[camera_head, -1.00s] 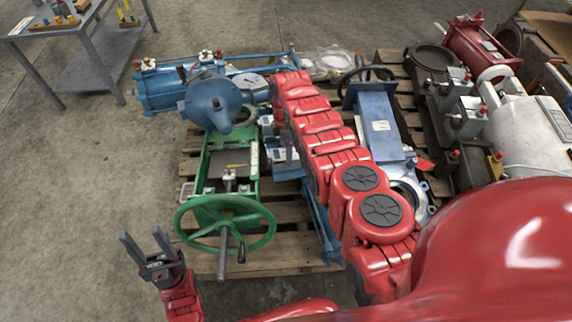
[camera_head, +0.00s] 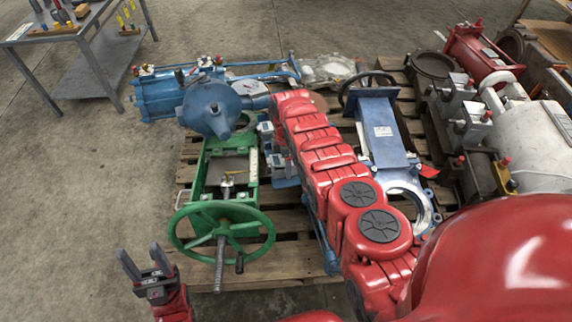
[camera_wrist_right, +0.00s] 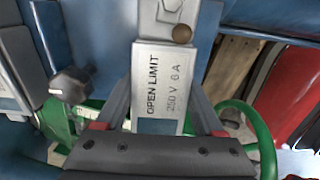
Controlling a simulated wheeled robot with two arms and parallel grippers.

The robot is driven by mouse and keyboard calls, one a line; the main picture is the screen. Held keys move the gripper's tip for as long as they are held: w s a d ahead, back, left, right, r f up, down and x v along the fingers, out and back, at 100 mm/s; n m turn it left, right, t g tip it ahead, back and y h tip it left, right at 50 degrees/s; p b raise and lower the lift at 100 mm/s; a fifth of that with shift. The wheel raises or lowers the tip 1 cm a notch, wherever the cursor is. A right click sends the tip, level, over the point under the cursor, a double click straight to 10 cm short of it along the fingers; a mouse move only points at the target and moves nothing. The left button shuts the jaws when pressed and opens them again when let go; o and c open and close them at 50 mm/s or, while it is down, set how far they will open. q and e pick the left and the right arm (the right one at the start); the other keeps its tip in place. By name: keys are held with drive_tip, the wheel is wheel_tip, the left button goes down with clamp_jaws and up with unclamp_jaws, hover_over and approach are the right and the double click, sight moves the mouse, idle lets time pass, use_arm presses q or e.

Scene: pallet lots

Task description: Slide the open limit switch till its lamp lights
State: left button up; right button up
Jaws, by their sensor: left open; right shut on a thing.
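The open limit switch (camera_wrist_right: 160,85) is a pale grey box lettered "OPEN LIMIT 250 V 6 A" in the right wrist view. A small dull brown dome (camera_wrist_right: 182,34), seemingly its lamp, sits just beyond its far end and looks unlit. My right gripper (camera_wrist_right: 163,92) is shut on the switch, one finger along each long side. In the head view my red right arm covers this gripper and the switch it holds. My left gripper (camera_head: 145,272) is open and empty at the lower left, apart from the green handwheel (camera_head: 221,240).
A dark knob (camera_wrist_right: 70,85) stands left of the switch. A green valve frame (camera_head: 225,165), blue actuator (camera_head: 212,108) and blue gate valve (camera_head: 382,130) crowd the wooden pallet (camera_head: 290,250). A grey workbench (camera_head: 65,35) stands back left. The left floor is clear.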

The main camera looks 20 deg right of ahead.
clamp_jaws()
drive_tip(key=shift+w+d+f+b, duration=0.1)
drive_tip(key=shift+w+f+b, duration=0.25)
drive_tip(key=shift+b, duration=0.9)
drive_tip(key=shift+r, duration=0.3)
drive_tip(key=o, duration=1)
unclamp_jaws()
